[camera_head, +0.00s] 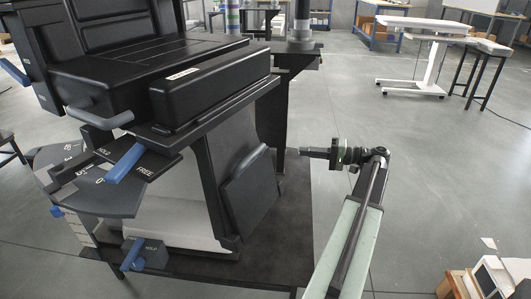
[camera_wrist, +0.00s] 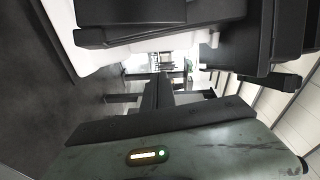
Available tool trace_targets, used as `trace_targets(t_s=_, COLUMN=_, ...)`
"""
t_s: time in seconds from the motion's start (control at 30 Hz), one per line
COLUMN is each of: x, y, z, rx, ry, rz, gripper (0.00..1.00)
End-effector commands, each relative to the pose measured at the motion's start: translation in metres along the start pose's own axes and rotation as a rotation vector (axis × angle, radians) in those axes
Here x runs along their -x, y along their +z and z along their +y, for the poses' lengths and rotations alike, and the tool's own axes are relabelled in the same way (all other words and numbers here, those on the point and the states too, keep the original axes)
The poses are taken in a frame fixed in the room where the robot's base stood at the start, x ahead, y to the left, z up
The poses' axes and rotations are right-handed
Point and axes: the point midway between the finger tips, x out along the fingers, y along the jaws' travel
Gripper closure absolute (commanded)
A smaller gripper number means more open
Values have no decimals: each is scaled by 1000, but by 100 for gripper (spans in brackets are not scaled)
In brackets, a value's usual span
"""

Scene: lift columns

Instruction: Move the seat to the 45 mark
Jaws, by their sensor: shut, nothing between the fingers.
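The black seat (camera_head: 130,62) with its backrest (camera_head: 100,25) stands at upper left in the head view, on a grey column (camera_head: 206,165). A dark dial plate (camera_head: 110,200) with white numbers sits below its left side; I cannot clearly read a 45 mark or the present setting. A blue lever (camera_head: 125,165) lies between the words HOLD and FREE. A lower blue lever (camera_head: 133,254) is beside another HOLD label. My gripper (camera_head: 305,152) is shut and empty, to the right of the seat and apart from it. It also shows in the wrist view (camera_wrist: 158,88).
A third blue lever (camera_head: 14,72) is at the far left by the backrest. A black side panel (camera_head: 248,192) faces my arm. A white table (camera_head: 425,25) stands far back right. Open boxes (camera_head: 495,278) are at lower right. The grey floor between is clear.

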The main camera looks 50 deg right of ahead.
Motion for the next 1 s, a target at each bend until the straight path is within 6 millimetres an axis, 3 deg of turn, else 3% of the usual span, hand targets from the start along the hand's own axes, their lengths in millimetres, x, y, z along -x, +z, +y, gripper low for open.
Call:
trace_targets(t_s=0.17, x=-27, y=2, z=0, rx=0, ry=-2, rz=-12, gripper=100)
trace_targets(t_s=0.53, x=-112, y=5, z=-1, rx=0, ry=-3, rz=-21, gripper=100)
trace_targets(t_s=0.73, x=-119, y=36, z=0, rx=0, ry=-3, rz=-17, gripper=100)
trace_targets(t_s=1.0, x=-121, y=43, z=-1, rx=1, ry=-3, rz=-18, gripper=100)
